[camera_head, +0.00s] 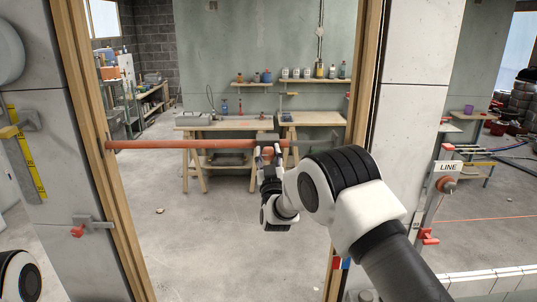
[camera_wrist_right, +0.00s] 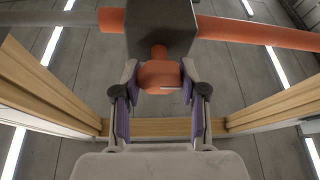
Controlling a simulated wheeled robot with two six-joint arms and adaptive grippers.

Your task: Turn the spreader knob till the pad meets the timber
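The orange spreader bar (camera_head: 190,144) spans the wooden door frame, its left end at the left timber (camera_head: 98,150). A grey block (camera_wrist_right: 160,28) sits on the bar, and the orange spreader knob (camera_wrist_right: 160,74) sticks out of it toward my right gripper. My right gripper (camera_head: 267,152) is at the block in the head view. In the wrist view the fingers (camera_wrist_right: 160,88) stand on both sides of the knob, their tips seeming to touch it. The pad by the right timber (camera_head: 364,70) is not clear, so I cannot tell its gap. My left gripper is out of view.
A red-tipped clamp (camera_head: 92,225) is on the left wall. A LINE sign (camera_head: 446,182) with a red knob stands at right. Workbenches (camera_head: 225,123) and a bottle shelf (camera_head: 318,80) are beyond the opening. The floor between is mostly clear.

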